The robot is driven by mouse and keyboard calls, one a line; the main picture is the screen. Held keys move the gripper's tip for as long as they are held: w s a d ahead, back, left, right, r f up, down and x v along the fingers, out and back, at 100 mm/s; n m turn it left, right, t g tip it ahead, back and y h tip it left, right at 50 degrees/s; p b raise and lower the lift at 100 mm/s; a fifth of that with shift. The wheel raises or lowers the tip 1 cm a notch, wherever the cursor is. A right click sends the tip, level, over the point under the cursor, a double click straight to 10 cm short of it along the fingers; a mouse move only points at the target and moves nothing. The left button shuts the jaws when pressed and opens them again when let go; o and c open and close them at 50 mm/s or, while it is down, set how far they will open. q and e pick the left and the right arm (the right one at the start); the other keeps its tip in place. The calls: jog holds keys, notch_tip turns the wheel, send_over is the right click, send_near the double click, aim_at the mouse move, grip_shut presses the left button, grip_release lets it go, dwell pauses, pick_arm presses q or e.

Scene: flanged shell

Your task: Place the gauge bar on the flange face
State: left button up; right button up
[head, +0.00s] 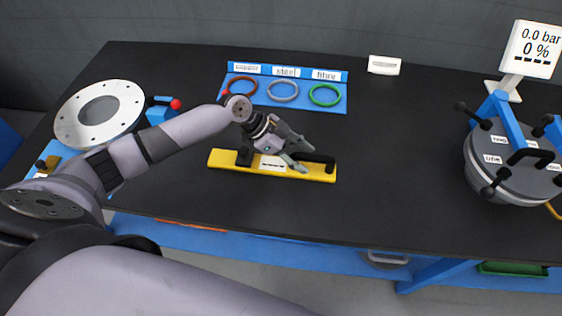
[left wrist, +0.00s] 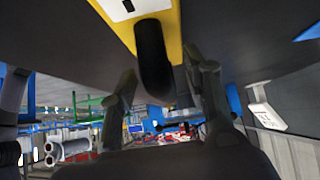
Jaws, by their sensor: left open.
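The gauge bar (head: 230,160) is a long yellow bar with black handles and a white label, lying flat on the dark table. My left gripper (head: 300,153) is open at the bar's right part, close to the right black handle (head: 318,160). In the left wrist view the yellow bar (left wrist: 120,30) is at the top, and a black handle (left wrist: 153,60) shows between the open fingers (left wrist: 160,85). I cannot tell whether the fingers touch it. The flange face (head: 72,122) is a pale ring with bolt holes at the table's left. My right gripper is not in view.
A blue tray (head: 260,101) holds a red, a grey and a green ring behind the bar. A grey lid with black knobs (head: 520,178) and a display (head: 530,48) stand at the right. The table between bar and lid is clear.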

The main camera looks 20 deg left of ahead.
pick_arm(q)
grip_shut()
dwell(0.4)
jog(key=shift+r, duration=0.1)
dwell(0.4)
